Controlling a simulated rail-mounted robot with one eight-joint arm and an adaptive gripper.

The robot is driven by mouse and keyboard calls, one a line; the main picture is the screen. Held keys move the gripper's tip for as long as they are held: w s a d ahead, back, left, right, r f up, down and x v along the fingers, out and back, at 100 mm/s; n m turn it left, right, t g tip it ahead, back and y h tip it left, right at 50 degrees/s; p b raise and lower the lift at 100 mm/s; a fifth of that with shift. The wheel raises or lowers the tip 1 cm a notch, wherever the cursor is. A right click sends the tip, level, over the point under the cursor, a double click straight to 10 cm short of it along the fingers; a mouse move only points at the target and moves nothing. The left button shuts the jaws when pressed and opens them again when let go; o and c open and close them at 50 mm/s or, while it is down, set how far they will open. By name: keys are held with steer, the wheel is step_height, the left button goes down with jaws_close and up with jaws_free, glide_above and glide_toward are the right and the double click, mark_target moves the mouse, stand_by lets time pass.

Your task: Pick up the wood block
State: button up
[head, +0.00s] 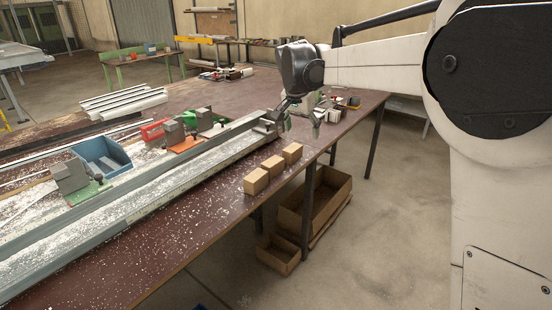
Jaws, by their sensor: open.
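Three light-brown wood blocks stand in a row on the bench near its front edge: a near one (256,181), a middle one (273,167) and a far one (292,153). Nothing in view tells which one is meant. My gripper (302,126) hangs from the arm above the far part of the bench, beyond the far block and beside the end of the long metal profile. It is open, and I see nothing between its fingers. It is apart from the blocks. Its fingers partly cover the small items behind.
A long metal profile (150,182) runs along the bench (195,238) behind the blocks. Clamps (174,131) and a blue bin (101,155) stand behind it. White shavings cover much of the near bench. Cardboard boxes (328,205) lie on the floor under the bench's front edge.

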steer(key=w+a+f+m, duration=0.1)
steer(key=w+a+f, duration=0.4)
steer(key=w+a, duration=0.15)
steer(key=m+h+p, duration=0.1)
steer(key=p, duration=0.1)
glide_toward(272, 161)
steer(key=shift+g, duration=0.4)
steer(key=x, duration=0.7)
steer(key=shift+w+a, duration=0.1)
steer(key=shift+w, duration=0.1)
steer(key=shift+d+x, duration=0.2)
steer(key=shift+x, duration=2.7)
steer(key=shift+w+f, duration=0.1)
steer(key=shift+w, duration=0.05)
steer(key=shift+f+b, duration=0.2)
steer(key=shift+b, duration=0.15)
steer(key=shift+c, duration=0.4)
steer(key=c, duration=1.3)
steer(key=shift+r, duration=0.1)
